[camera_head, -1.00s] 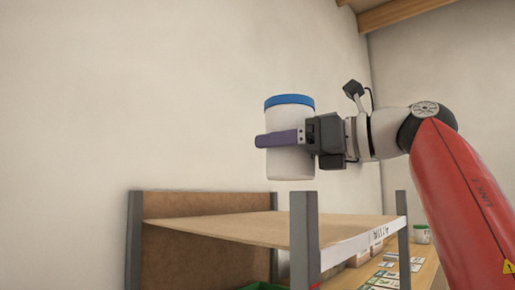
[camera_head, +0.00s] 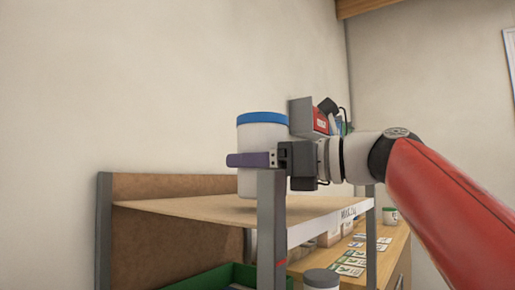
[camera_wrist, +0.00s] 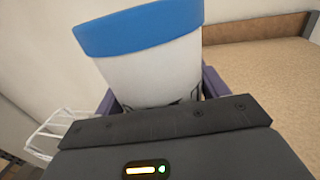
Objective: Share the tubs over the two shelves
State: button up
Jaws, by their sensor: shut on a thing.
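My gripper (camera_head: 250,160) is shut on a white tub with a blue lid (camera_head: 262,130), its purple fingers around the tub's side. The tub is upright over the top shelf (camera_head: 180,207), near the front upright, which hides part of its lower side. I cannot tell whether its base touches the board. In the wrist view the tub (camera_wrist: 150,70) sits between the fingers, with the bare shelf board (camera_wrist: 270,70) to its right. A grey-lidded container (camera_head: 321,278) shows low in front of the rack, partly cut off.
Grey uprights (camera_head: 270,235) stand at the rack's corners, with a brown back panel (camera_head: 160,184). A green crate (camera_head: 215,278) is below the top shelf. A wire basket (camera_wrist: 55,130) shows in the wrist view.

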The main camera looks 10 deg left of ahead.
jog(key=shift+s+f, duration=0.1)
jog(key=shift+f, duration=0.2)
jog(key=shift+f+b, duration=0.55)
jog(key=shift+f, duration=0.05)
dwell(0.4)
jog(key=o, duration=1.8)
jog(key=shift+o, duration=1)
jog(key=shift+f, duration=0.15)
jog(key=d, duration=0.2)
jog(key=s+d, duration=0.1)
jog(key=d, duration=0.4)
jog(key=shift+s+d+b, duration=0.2)
jog(key=shift+d+b, duration=0.15)
jog(key=shift+r, duration=0.2)
